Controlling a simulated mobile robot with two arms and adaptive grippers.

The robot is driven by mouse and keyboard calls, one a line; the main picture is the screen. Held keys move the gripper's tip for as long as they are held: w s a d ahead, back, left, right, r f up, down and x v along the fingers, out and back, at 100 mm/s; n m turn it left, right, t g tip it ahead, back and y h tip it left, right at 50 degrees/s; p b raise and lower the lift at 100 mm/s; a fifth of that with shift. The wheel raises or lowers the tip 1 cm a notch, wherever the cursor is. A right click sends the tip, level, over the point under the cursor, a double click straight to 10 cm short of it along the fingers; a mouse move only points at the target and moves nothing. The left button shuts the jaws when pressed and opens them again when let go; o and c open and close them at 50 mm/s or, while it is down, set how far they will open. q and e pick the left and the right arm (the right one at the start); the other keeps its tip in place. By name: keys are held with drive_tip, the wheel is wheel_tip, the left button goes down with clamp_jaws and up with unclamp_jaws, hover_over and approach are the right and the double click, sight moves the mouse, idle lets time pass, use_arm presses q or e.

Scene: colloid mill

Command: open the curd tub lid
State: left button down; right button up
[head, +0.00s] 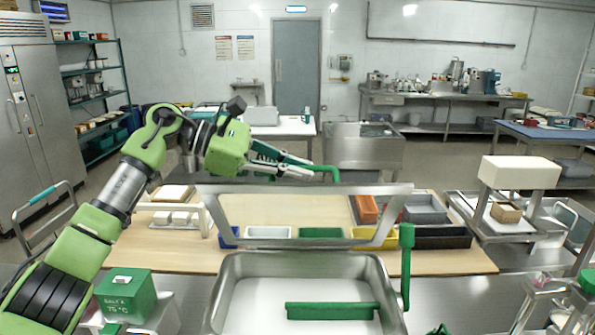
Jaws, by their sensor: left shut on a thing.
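The curd tub (377,272) is a steel basin at the front center with white inside. A green bar (332,311) lies across that white area. A steel frame with a wide see-through opening, seemingly the lid (210,215), stands raised behind the tub. A green handle (330,170) shows at its top edge. My left gripper (310,170) is shut on this handle, its arm reaching in from the left. A green lever (407,262) stands upright at the tub's right side. My right gripper is not in view.
Behind the lid is a wooden worktop (285,208) with several colored bins. A green box (125,295) stands left of the tub. A steel stand with a white block (518,172) is at the right. A sink (362,150) stands farther back.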

use_arm(q)
drive_tip(key=c, duration=2.4)
unclamp_jaws()
drive_tip(key=shift+a, duration=0.1)
drive_tip(key=v, duration=1.2)
drive_tip(key=shift+f, duration=0.1)
